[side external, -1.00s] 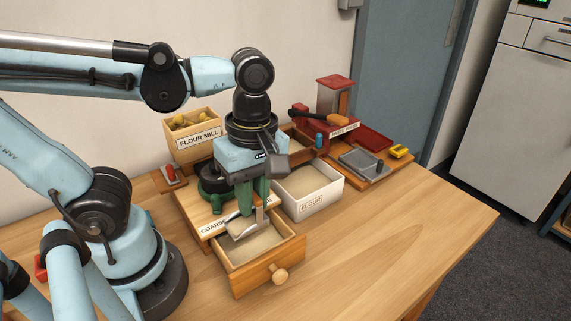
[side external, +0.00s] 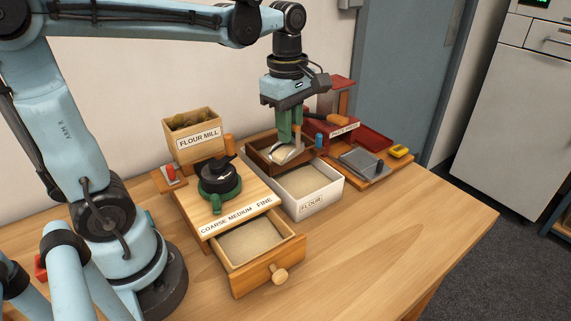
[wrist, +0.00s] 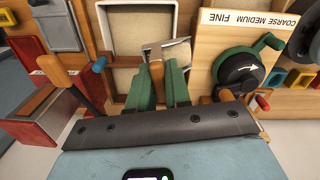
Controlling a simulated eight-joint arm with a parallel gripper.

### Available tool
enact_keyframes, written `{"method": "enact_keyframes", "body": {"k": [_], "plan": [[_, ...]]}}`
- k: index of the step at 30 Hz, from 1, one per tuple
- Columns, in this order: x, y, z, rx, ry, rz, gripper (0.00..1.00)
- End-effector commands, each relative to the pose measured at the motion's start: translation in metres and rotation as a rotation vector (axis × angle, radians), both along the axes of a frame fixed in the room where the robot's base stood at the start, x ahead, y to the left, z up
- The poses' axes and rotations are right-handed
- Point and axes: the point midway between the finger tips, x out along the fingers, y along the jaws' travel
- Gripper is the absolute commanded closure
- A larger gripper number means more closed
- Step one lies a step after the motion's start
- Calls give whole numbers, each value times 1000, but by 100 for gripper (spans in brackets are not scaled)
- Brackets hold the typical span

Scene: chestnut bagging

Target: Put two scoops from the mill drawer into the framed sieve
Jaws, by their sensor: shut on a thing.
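My gripper (side external: 289,137) has green fingers and is shut on the handle of a metal scoop (side external: 281,155). The scoop also shows in the wrist view (wrist: 168,49), with its orange handle between my fingers. It is over the brown framed sieve (side external: 258,159), behind the white flour box. Pale stuff shows at the scoop, but I cannot tell how much is in it. The gripper and scoop hide much of the sieve's inside. The mill drawer (side external: 262,279) is pulled out at the front and holds pale meal.
The white flour box (side external: 310,204) stands right in front of the sieve. The mill (side external: 219,178) with its crank is to the left, a grain hopper (side external: 192,138) behind it. A red press (side external: 365,134) and a grey plate (side external: 364,163) are at right. The front right table is clear.

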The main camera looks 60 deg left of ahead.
Motion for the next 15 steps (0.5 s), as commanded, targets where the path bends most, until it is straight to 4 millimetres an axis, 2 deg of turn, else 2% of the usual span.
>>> {"method": "enact_keyframes", "body": {"k": [1, 3, 7, 10, 15], "plan": [[14, 18, 1, 3, -10, 27, 100], [27, 38, 2, 8, -21, 50, 100], [45, 69, 1, 16, -39, 83, 100], [52, 85, 0, 20, -46, 97, 100], [54, 94, -2, 28, -69, 104, 100]]}}
